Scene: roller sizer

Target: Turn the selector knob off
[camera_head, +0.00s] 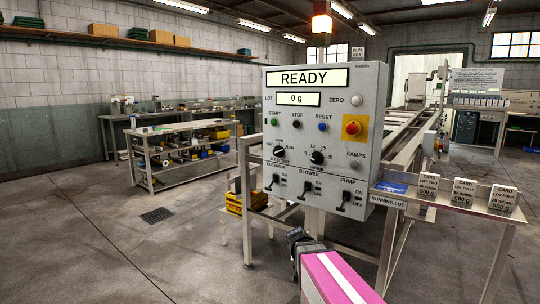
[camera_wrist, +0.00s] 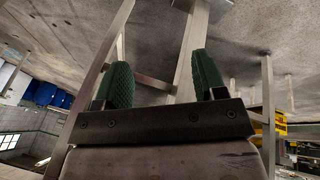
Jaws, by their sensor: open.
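The selector knob (camera_head: 279,151) is a small black rotary knob on the left of the grey control panel (camera_head: 348,120), above the SELECTOR label. A RUN mark stands at its right; its exact pointer direction is too small to tell. The panel display (camera_head: 307,78) reads READY. My gripper (camera_wrist: 163,78) shows in the wrist view with two green-padded fingers apart and nothing between them. In the head view my pink arm is low in front of the panel, well below the knob and apart from it. The knob is not visible in the wrist view.
A second, numbered knob (camera_head: 317,157) sits right of the selector. Toggle switches for elevator, blower (camera_head: 309,189) and pump line the panel's bottom. A red emergency button (camera_head: 352,128) is at right. A side shelf (camera_head: 450,203) with cards stands right; open floor lies left.

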